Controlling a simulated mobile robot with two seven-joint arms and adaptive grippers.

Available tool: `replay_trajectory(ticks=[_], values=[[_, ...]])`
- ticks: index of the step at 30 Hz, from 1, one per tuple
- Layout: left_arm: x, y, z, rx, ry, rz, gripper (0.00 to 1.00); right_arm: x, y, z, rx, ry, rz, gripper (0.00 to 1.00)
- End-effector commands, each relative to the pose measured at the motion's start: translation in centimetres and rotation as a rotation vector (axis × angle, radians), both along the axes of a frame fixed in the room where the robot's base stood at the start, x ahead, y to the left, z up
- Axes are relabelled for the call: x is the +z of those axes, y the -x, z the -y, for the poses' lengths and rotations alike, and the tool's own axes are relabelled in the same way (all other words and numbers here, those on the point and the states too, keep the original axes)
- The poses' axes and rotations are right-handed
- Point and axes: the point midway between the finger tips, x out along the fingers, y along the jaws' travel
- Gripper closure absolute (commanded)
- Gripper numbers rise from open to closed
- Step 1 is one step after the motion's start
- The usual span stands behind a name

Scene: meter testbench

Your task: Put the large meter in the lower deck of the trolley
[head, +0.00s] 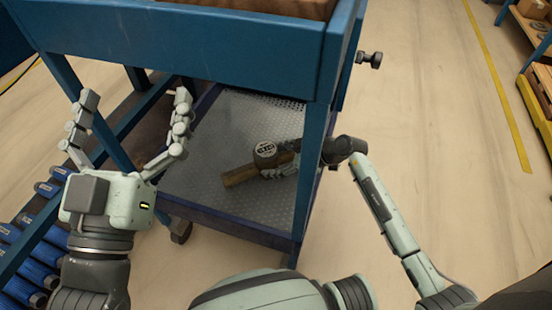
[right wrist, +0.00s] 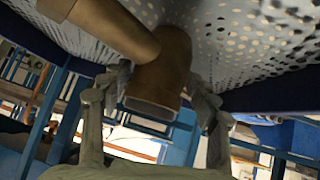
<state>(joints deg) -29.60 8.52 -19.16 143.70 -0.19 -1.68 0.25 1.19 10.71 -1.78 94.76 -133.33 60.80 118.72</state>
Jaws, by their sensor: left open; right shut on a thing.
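The large meter (head: 240,174) is a brown pipe body with a round white-faced dial, low over the lower deck (head: 215,190) of the blue trolley. My right gripper (head: 284,168) reaches in from the right side, between the decks, and is shut on the pipe. In the right wrist view the meter (right wrist: 160,75) sits between the two fingers (right wrist: 160,98), close to the perforated deck plate (right wrist: 230,35). I cannot tell whether it rests fully on the plate.
The trolley's blue upper deck (head: 190,45) hangs over the back of the lower deck. A blue corner post (head: 312,150) stands close to my right wrist. A roller conveyor (head: 35,240) with blue rollers lies at left.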

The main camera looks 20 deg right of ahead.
Motion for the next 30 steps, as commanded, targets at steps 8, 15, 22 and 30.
replay_trajectory(ticks=[8,15,22,30], values=[[0.0,0.0,0.0,0.000,0.000,0.000,0.00,0.0,-0.3,-0.1,-0.001,-0.005,0.010,0.99],[0.0,0.0,0.0,0.000,0.000,0.000,0.00,-0.2,-0.2,-0.1,-0.001,-0.004,0.008,0.23],[0.0,0.0,0.0,0.000,0.000,0.000,0.00,-0.4,-0.1,0.0,0.000,-0.002,0.002,0.15],[-0.1,0.0,0.0,0.001,-0.002,0.001,0.00,-0.2,0.6,0.6,0.000,0.003,-0.003,0.15]])
